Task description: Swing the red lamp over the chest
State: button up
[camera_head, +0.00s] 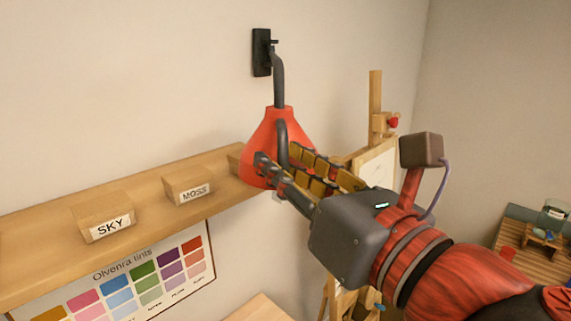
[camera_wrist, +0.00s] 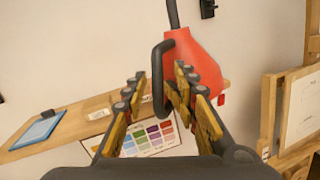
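The red lamp (camera_head: 270,128) hangs on a dark arm from a black wall bracket (camera_head: 261,52), above the right end of the shelf. A dark looped handle (camera_head: 282,143) is on its near side. My gripper (camera_head: 279,158) is at the lamp, its fingers apart on either side of the handle. In the wrist view the handle (camera_wrist: 158,75) stands between the open fingertips (camera_wrist: 160,80), in front of the red shade (camera_wrist: 194,62); whether a finger touches it I cannot tell. No chest can be made out for certain.
A wooden shelf (camera_head: 140,195) along the wall holds boxes labelled SKY (camera_head: 104,220) and MOSS (camera_head: 188,186). A tint chart (camera_head: 125,284) hangs below. An easel (camera_head: 375,105) stands close to the right of the lamp. A pale wooden top (camera_head: 258,309) shows at the bottom edge.

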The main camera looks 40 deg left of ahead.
jog(key=v, duration=1.2)
dwell(0.3)
jog(key=w+d+f+n+h+b, duration=0.1)
jog(key=d+f+n+h, duration=0.2)
jog(key=f+n, duration=0.5)
jog(key=w+d+f+n+g+h+b, duration=0.1)
jog(key=d+f+n+h+b, duration=0.1)
jog(key=f+n, duration=0.6)
jog(key=w+d+f+n+h+b, duration=0.1)
jog(key=d+f+n+h, duration=0.3)
jog(key=f, duration=0.7)
jog(key=w+d+f+n+h+b, duration=0.1)
jog(key=d+f+h+b, duration=0.3)
jog(key=d+f, duration=0.7)
jog(key=w+d+f+n+h+b, duration=0.2)
jog(key=d+f+b, duration=0.6)
jog(key=d+f, duration=0.4)
notch_tip(320, 180, down, 3)
jog(key=shift+n+h, duration=0.7)
jog(key=shift+h, duration=0.4)
